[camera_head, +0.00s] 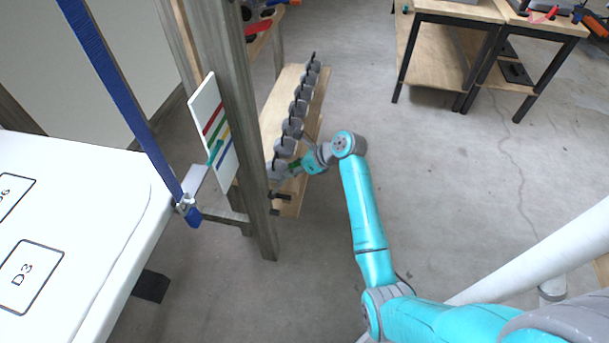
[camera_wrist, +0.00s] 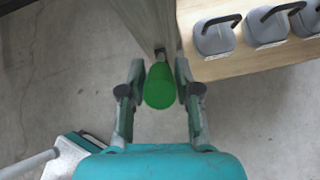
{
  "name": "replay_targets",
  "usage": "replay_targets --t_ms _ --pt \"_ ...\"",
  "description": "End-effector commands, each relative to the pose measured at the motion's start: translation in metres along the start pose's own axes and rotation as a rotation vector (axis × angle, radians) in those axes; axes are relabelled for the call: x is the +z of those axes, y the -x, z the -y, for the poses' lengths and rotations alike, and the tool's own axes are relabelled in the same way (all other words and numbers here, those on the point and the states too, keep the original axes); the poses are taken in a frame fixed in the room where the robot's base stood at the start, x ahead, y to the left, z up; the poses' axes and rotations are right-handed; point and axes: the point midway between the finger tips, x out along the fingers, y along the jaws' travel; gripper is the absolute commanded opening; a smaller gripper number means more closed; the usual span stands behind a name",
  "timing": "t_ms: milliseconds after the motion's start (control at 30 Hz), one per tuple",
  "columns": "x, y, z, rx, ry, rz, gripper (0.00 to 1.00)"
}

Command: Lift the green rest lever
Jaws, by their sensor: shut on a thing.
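The green rest lever shows in the wrist view as a rounded green knob (camera_wrist: 160,87) on a dark stem coming from the end of a wooden post. My gripper (camera_wrist: 160,92) has one finger on each side of the knob and is shut on it. In the head view my gripper (camera_head: 293,168) is beside the wooden post (camera_head: 247,130), at the near end of the row of weights. Only a small bit of green shows there, and my fingers and wrist hide most of the lever.
A wooden board (camera_head: 316,95) carries several grey weights with black handles, right beside my gripper. A white card (camera_head: 205,112) with coloured stripes is on the post. A blue strap (camera_head: 120,90) runs down to the white panel (camera_head: 75,175) at left. Open floor (camera_head: 450,170) lies right of my arm.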

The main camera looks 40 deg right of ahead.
Motion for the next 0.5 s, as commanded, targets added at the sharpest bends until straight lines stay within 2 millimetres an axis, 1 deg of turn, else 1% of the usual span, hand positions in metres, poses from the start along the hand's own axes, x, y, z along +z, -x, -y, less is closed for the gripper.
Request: replay_targets --t_ms 33,200,500 --pt "0.009 -0.003 -0.002 -0.005 0.008 -0.026 0.0" --pt "0.023 -0.009 -0.005 -0.02 0.012 -0.111 0.0" --pt "0.033 -0.016 -0.007 -0.034 0.014 -0.183 0.0"
